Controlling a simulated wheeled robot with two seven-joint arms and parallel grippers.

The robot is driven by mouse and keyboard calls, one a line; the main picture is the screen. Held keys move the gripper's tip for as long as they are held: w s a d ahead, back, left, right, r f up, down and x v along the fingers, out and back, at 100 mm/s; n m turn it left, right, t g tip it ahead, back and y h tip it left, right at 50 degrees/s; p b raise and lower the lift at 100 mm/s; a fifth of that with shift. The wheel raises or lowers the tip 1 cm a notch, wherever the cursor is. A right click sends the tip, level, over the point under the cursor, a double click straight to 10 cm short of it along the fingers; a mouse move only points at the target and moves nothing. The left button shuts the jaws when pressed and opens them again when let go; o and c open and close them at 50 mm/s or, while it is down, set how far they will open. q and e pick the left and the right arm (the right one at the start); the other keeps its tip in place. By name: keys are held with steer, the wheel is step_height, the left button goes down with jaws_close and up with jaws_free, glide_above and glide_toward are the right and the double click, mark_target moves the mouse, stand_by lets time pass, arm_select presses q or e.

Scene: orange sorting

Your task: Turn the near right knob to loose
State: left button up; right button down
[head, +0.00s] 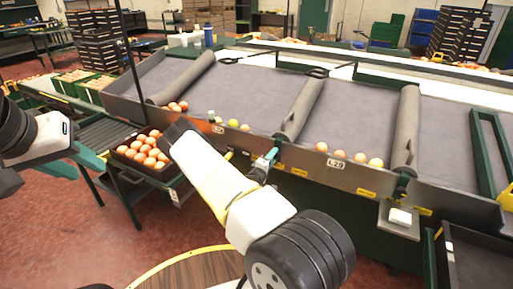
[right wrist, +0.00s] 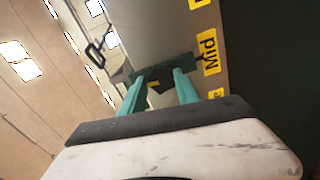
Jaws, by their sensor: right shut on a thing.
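My right gripper (head: 270,155) is at the front edge of the sorting table, at the near end of the middle grey divider. In the right wrist view its two teal fingers (right wrist: 160,92) are shut on a dark green knob (right wrist: 163,70). In the head view my right arm partly covers this area. Another knob (head: 403,184) is at the near end of the right divider. My left gripper (head: 90,157) is at the far left, seen side-on.
The sloping sorting table (head: 250,90) has grey dividers and several oranges and yellow fruits along its front lip. A crate of oranges (head: 122,158) stands left of my right arm. A dark tray (head: 475,262) is at the lower right. Red floor is free at the left.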

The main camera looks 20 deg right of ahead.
steer(key=shift+n, duration=0.7)
steer(key=shift+f, duration=0.1)
steer(key=c, duration=0.9)
jaws_free()
steer(key=v, duration=0.7)
steer(key=shift+s+a, duration=0.2)
steer(key=shift+a, duration=0.15)
